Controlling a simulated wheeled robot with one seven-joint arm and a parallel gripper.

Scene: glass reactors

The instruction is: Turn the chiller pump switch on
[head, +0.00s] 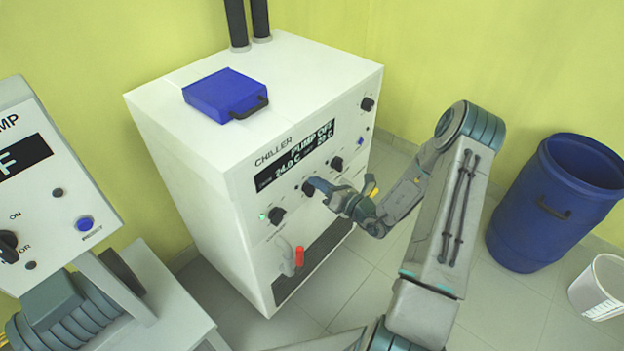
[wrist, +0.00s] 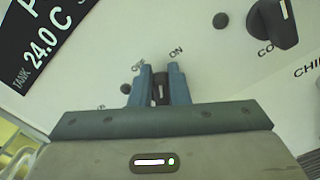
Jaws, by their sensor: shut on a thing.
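The white chiller (head: 205,180) stands in the middle of the head view, its display (head: 295,157) reading PUMP OFF and 24.0 C. My gripper (head: 317,185) is at the front panel below the display, shut on a dark switch knob (head: 307,188). In the wrist view my gripper (wrist: 160,75) has its two blue fingers on either side of the pump switch (wrist: 159,91). An ON label shows above the right finger and a partly hidden label, seemingly OFF, above the left one. The fingers hide much of the knob, so its exact angle is hard to tell.
Other dark knobs (head: 277,216) (head: 336,164) flank the held one, with a green light (head: 263,216) at left. A blue case (head: 226,94) lies on top. A blue drum (head: 553,205) and white bucket (head: 602,287) stand right.

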